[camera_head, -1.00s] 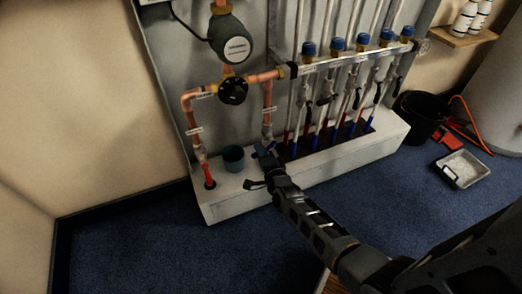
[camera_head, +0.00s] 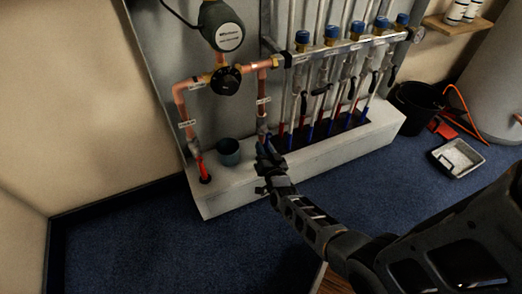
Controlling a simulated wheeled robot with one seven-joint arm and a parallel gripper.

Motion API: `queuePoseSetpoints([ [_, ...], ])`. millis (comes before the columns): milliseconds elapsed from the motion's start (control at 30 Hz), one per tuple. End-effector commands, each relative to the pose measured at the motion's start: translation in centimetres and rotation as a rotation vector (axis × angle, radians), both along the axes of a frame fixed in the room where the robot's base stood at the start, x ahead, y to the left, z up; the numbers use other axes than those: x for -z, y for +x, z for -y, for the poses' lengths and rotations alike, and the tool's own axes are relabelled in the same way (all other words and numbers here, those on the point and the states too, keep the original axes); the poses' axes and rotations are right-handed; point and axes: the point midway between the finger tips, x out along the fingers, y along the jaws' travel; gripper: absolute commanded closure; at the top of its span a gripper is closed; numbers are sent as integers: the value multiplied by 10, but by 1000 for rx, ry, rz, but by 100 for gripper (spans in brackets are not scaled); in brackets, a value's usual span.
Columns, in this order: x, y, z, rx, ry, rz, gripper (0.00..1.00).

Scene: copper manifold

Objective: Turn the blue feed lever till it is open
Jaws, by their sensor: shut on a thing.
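My gripper (camera_head: 266,163) is at the foot of the right-hand copper pipe (camera_head: 262,88), just above the white plinth. Its jaws are shut on the blue feed lever, which the gripper and its dark fingers almost wholly hide. The lever's exact angle cannot be made out. The valve body on that pipe is also mostly covered.
A dark cup (camera_head: 228,152) stands on the white plinth (camera_head: 232,196) just left of my gripper. Several white pipes with blue caps and dark levers stand to the right. A black bucket (camera_head: 413,108) and a grey tray (camera_head: 458,158) are on the floor at right.

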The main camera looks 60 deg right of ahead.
Motion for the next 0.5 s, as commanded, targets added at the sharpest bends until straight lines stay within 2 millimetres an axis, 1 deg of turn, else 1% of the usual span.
queuePoseSetpoints([
  [33,5,-2,1,-1,-32,-28,100],
  [100,6,-4,4,0,-83,-64,100],
  [500,8,-12,15,-1,-301,-223,100],
])
